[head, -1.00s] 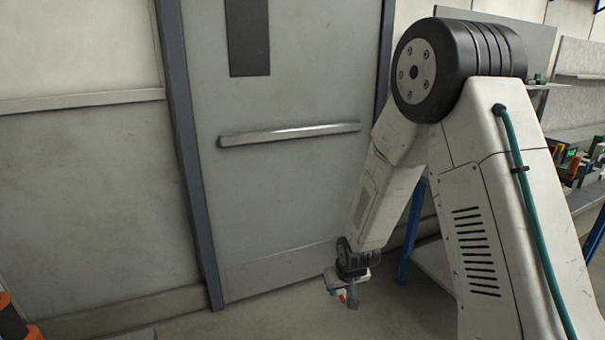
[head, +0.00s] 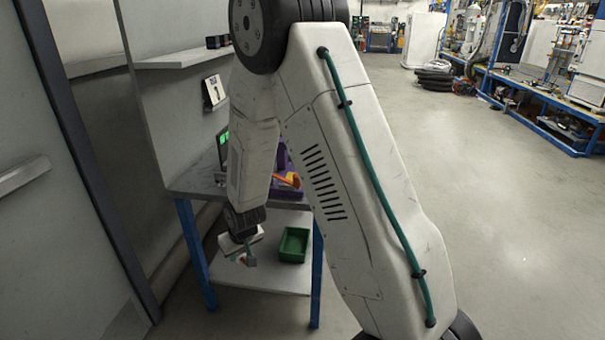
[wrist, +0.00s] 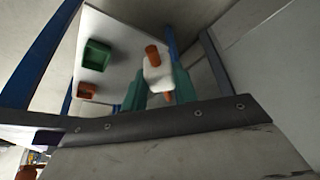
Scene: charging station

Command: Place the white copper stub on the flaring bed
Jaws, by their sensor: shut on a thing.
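The white copper stub (wrist: 157,74) is a white block with copper-coloured ends, seen in the wrist view. My gripper (wrist: 160,83) is shut on it, with a green finger on either side. In the head view my gripper (head: 245,256) hangs low in front of the workbench, below its top; the stub is too small there to make out well. A purple item with orange on it (head: 287,181) sits on the bench top, partly hidden by my arm. I cannot tell whether it is the flaring bed.
The workbench (head: 192,184) has a grey top, blue legs and a lower shelf. A green bin (head: 293,244) stands on that shelf; an orange-brown bin (wrist: 86,91) shows beside it in the wrist view. A wall shelf (head: 180,59) is above. Open floor lies to the right.

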